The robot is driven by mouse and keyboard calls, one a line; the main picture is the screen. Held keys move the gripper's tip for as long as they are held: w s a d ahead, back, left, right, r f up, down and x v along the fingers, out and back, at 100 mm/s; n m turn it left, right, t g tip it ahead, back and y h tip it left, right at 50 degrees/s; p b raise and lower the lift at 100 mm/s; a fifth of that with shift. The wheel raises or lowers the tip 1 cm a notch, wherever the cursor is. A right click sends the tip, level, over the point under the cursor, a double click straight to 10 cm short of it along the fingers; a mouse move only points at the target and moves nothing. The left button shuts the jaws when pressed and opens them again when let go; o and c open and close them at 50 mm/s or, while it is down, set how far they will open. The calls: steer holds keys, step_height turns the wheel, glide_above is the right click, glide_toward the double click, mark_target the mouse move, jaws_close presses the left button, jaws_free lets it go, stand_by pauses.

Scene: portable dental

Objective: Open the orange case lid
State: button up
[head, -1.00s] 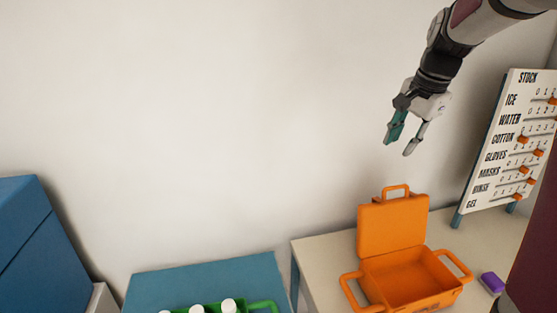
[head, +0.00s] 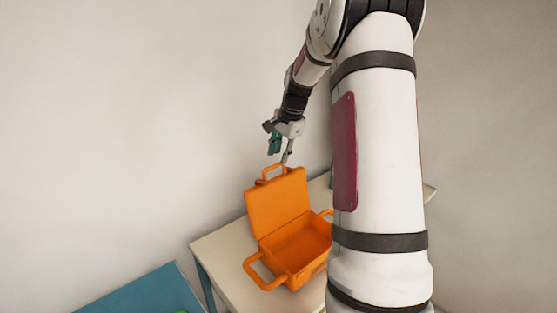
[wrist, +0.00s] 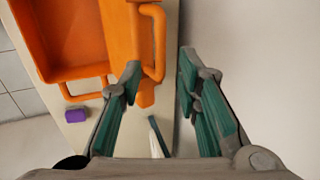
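The orange case (head: 300,245) stands on the table with its lid (head: 278,205) raised, tilted slightly back, and its inside exposed. The lid's handle (head: 272,171) sticks up at its top edge. My gripper (head: 280,158) is just above this handle, its fingers pointing down. In the wrist view my gripper (wrist: 160,65) is open, with green pads apart and nothing held. There the handle (wrist: 158,40) shows just beyond the fingertips, near the left finger. The lid (wrist: 120,35) appears edge-on beside the open case (wrist: 70,72). I cannot tell whether a finger touches the handle.
The pale table (head: 218,250) has bare room left of the case. A blue surface (head: 140,292) stands lower left. A purple block (wrist: 76,115) lies near the case. My arm covers the right of the head view. The wall is close behind.

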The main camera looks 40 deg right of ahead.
mark_target(276, 165)
steer(key=shift+x, duration=1.7)
jaws_close()
